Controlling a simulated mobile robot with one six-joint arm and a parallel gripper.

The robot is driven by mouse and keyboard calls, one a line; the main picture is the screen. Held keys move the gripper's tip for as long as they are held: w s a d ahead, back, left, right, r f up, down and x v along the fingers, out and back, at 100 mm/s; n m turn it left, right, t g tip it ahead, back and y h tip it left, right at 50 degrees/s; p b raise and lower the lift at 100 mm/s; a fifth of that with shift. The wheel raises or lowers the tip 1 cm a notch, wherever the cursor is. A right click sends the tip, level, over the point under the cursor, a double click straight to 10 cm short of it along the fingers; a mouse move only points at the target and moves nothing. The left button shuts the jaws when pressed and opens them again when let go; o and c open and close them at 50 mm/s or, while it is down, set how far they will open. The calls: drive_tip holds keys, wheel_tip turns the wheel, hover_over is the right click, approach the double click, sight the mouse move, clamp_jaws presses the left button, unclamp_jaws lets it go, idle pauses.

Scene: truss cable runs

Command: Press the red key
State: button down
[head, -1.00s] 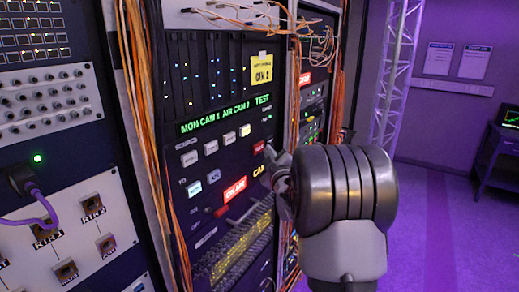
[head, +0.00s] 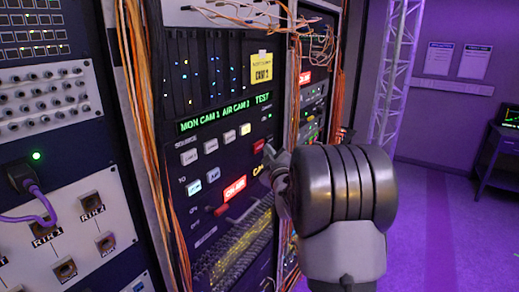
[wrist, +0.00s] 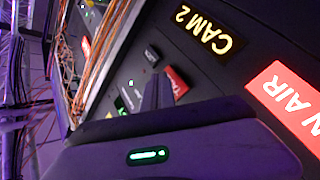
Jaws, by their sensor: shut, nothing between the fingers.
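The red key (head: 258,146) is a small block on the dark control panel (head: 217,165), right of a row of pale keys and under the green TEST display. It also shows in the wrist view (wrist: 176,81), tilted in the picture. My gripper (head: 269,157) is shut and empty, with its tip just right of and below the key in the head view. In the wrist view the shut fingers (wrist: 157,84) end close beside the key. I cannot tell whether they touch it. The key's face is partly visible, and I cannot tell whether it is pressed in.
A lit red ON AIR sign (head: 234,189) and a yellow CAM 2 label (wrist: 207,31) are close to the key. Orange cables (head: 143,110) hang along the rack's left edge, with more at its right. A truss (head: 396,70) stands behind; the floor at right is clear.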

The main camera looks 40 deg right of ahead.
drive_tip(key=shift+w+a, duration=0.1)
drive_tip(key=shift+w, duration=0.15)
drive_tip(key=shift+w+a+b, duration=0.15)
drive_tip(key=shift+w+b, duration=0.25)
drive_tip(key=shift+b, duration=0.2)
idle(0.5)
drive_tip(key=shift+s, duration=0.1)
drive_tip(key=shift+s+d+b, duration=0.3)
drive_tip(key=shift+s+b, duration=0.35)
drive_tip(key=shift+s, duration=0.05)
drive_tip(key=s, duration=0.1)
drive_tip(key=s+d+b, duration=0.1)
drive_tip(key=s, duration=0.1)
drive_tip(key=s+d+b, duration=0.1)
drive_tip(key=shift+s, duration=0.35)
idle(0.6)
